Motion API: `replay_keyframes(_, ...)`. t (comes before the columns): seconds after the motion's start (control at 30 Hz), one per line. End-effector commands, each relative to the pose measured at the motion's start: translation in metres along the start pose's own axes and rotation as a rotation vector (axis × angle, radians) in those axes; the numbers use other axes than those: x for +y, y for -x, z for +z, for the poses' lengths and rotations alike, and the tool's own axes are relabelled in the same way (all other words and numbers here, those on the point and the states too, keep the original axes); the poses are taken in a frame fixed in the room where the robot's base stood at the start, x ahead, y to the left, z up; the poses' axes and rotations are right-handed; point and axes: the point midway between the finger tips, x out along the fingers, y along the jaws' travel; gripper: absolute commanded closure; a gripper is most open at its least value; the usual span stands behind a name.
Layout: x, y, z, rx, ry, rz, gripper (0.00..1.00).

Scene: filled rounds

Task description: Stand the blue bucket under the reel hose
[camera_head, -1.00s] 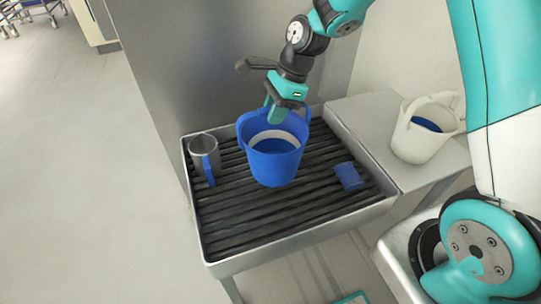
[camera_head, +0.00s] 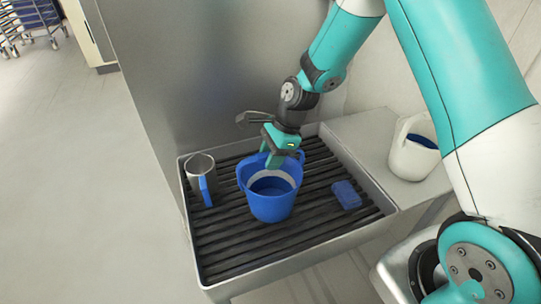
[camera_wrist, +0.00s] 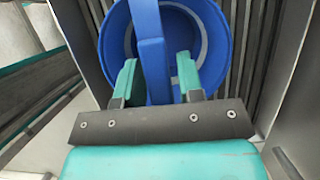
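The blue bucket (camera_head: 270,208) stands upright on the dark slatted grate of a metal tray (camera_head: 248,252), toward its back middle. It shows from above in the wrist view (camera_wrist: 217,38), with its blue handle (camera_wrist: 150,45) crossing the opening. A pale band rings its inside. My gripper (camera_head: 284,158) is at the bucket's back rim. Its two teal fingers (camera_wrist: 157,72) stand apart on either side of the handle, with a visible gap on the right side. I cannot make out a reel hose in either view.
A grey metal jug (camera_head: 199,168) with a blue handle stands left of the bucket. A blue block (camera_head: 346,194) lies on the grate to the right. A white bucket (camera_head: 408,160) with blue inside stands on the ledge at right. A grey wall panel rises behind the tray.

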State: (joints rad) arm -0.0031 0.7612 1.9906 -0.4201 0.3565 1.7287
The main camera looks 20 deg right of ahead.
Motion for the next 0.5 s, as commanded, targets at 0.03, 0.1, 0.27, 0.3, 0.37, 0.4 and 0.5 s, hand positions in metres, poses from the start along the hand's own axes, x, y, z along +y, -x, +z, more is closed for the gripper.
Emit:
replay_keyframes(0.03,0.0,0.0,0.0,0.0,0.0,0.0,0.54)
replay_keyframes(0.1,0.0,0.0,0.0,0.0,0.0,0.0,0.54)
replay_keyframes(0.27,0.0,0.0,0.0,0.0,0.0,0.0,0.54)
replay_keyframes(0.3,0.0,0.001,0.0,0.0,0.0,0.0,0.54)
replay_keyframes(0.37,0.0,0.004,0.002,0.0,0.0,-0.001,0.54)
replay_keyframes(0.4,0.0,0.007,0.001,0.0,-0.001,-0.002,0.54)
replay_keyframes(0.5,-0.001,0.022,0.001,0.0,-0.001,-0.004,0.54)
